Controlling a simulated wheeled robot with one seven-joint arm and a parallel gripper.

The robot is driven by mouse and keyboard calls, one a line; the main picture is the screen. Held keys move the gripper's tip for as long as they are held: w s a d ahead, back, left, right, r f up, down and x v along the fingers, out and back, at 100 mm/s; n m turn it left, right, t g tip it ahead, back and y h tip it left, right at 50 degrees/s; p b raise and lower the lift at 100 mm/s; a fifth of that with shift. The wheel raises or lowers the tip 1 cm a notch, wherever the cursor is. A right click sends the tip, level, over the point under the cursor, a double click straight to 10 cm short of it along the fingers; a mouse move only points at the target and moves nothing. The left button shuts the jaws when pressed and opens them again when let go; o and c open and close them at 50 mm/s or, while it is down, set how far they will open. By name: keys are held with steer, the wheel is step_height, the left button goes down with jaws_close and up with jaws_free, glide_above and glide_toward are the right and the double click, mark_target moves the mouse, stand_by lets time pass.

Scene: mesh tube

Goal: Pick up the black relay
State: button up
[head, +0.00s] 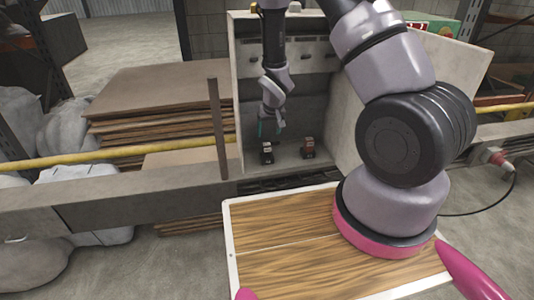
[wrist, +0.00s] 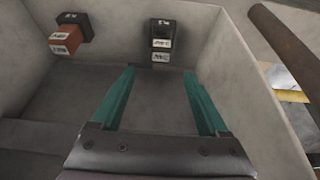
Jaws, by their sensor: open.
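The black relay (head: 267,153) stands on the floor of an open grey cabinet, left of a red-brown relay. In the wrist view the black relay (wrist: 162,38) is at the top middle, with white labels on it. My gripper (wrist: 160,72) is open, its two teal fingers spread apart with nothing between them. The relay lies ahead of the fingertips, roughly centred between them and apart from both. In the head view my gripper (head: 270,130) is just above the black relay.
A red-brown relay (wrist: 70,33) with a dark top stands to one side; it also shows in the head view (head: 308,148). Cabinet walls (head: 345,130) rise close around. A brown post (head: 217,128) and yellow rail (head: 110,153) stand outside at left.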

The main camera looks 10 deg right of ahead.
mark_target(267, 144)
steer(key=x, duration=0.9)
steer(key=shift+f, duration=0.4)
jaws_close()
